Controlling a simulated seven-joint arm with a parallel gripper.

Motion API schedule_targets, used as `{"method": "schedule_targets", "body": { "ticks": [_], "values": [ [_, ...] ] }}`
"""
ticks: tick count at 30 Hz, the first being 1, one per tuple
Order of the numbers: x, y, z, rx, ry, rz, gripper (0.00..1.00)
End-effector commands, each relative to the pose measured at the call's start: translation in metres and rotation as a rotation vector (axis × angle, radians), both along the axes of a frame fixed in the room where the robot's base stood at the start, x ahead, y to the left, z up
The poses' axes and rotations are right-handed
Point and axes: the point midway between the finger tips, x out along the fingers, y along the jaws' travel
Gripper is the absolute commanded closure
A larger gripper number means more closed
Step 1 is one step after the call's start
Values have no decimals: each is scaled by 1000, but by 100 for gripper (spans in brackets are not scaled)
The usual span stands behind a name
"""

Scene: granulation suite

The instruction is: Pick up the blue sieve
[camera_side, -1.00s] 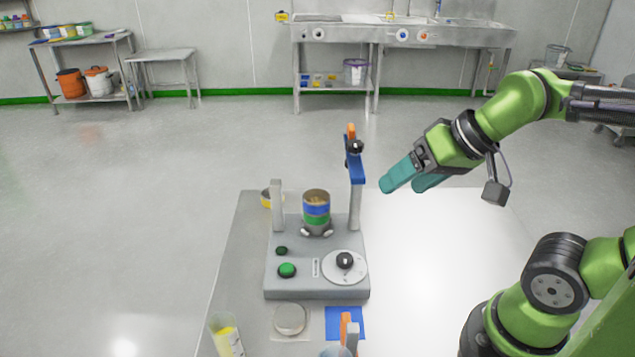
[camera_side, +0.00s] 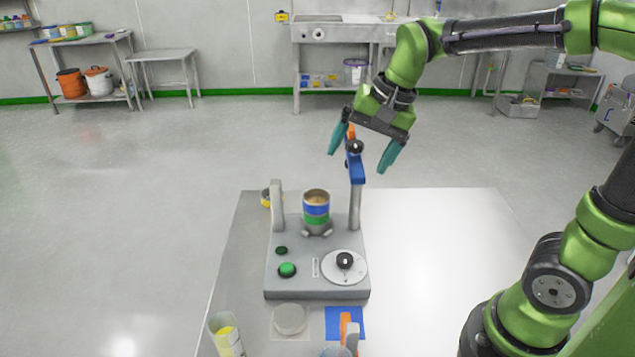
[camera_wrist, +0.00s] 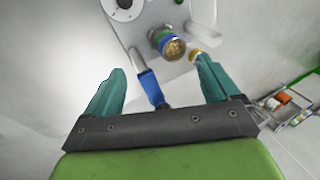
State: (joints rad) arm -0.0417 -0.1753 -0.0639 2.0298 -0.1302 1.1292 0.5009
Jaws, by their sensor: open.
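The blue sieve (camera_side: 316,209) is a blue band in a short upright stack on the grey shaker machine (camera_side: 318,290). A green band lies below it and a tan, yellowish layer with grainy material on top. In the wrist view the stack (camera_wrist: 168,42) is seen from above, and the blue band shows only as a thin edge. My gripper (camera_side: 364,165) is open and empty, above and behind the machine's right post. In the wrist view the blue clamp arm (camera_wrist: 150,88) lies between my teal fingers (camera_wrist: 160,85), with the stack beyond them.
The blue clamp arm (camera_side: 355,168) with a black knob tops the right post, close to my fingers. A left post (camera_side: 277,205) flanks the stack. A yellow ring (camera_side: 265,198) lies behind it. The table's right half (camera_side: 430,250) is clear.

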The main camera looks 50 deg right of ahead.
Motion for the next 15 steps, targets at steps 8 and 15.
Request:
{"method": "schedule_targets", "body": {
  "ticks": [8, 15],
  "values": [
    [81, -14, -2, 161, 274, -831, 11],
    [93, -16, 20, 264, 341, -1329, 11]
  ]
}}
